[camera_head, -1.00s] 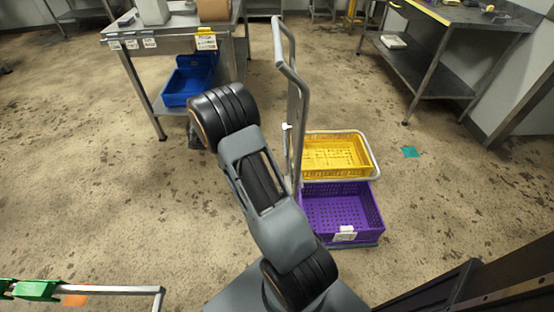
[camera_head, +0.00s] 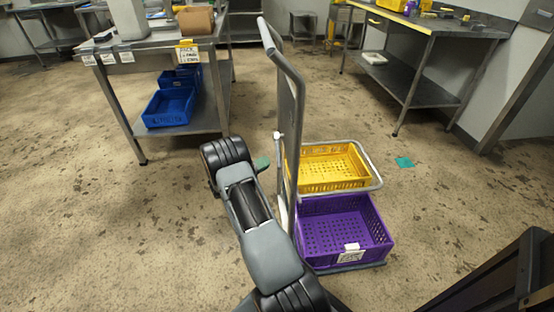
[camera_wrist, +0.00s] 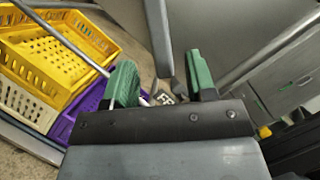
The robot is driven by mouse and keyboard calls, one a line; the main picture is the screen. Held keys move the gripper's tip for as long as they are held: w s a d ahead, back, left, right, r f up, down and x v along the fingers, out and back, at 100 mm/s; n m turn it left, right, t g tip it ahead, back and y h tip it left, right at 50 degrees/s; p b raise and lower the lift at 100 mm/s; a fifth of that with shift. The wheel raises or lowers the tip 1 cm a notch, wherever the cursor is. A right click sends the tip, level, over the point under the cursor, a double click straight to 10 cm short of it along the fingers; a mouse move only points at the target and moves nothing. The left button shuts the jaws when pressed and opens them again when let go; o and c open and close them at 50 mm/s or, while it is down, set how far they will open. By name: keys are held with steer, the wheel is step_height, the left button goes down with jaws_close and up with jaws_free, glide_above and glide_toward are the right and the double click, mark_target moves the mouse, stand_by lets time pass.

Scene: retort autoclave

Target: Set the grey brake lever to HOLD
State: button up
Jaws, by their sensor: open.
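My gripper (camera_wrist: 161,66) is open, with its two green fingers apart in the wrist view. A grey bar (camera_wrist: 157,35), which looks like the brake lever, comes down from the top and ends between the fingers or beyond them; I cannot tell whether they touch. In the head view a green fingertip (camera_head: 262,163) shows left of the trolley's upright grey handle frame (camera_head: 292,90). The brake lever cannot be made out there, and its setting is not readable.
The trolley carries a yellow crate (camera_head: 330,178) above a purple crate (camera_head: 345,232). A steel table (camera_head: 130,66) with blue bins (camera_head: 170,107) stands at the left. Another bench (camera_head: 425,62) stands at the back right.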

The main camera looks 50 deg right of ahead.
mark_target(277, 156)
steer(key=shift+b+x, duration=0.5)
steer(key=shift+x, duration=2.4)
jaws_close()
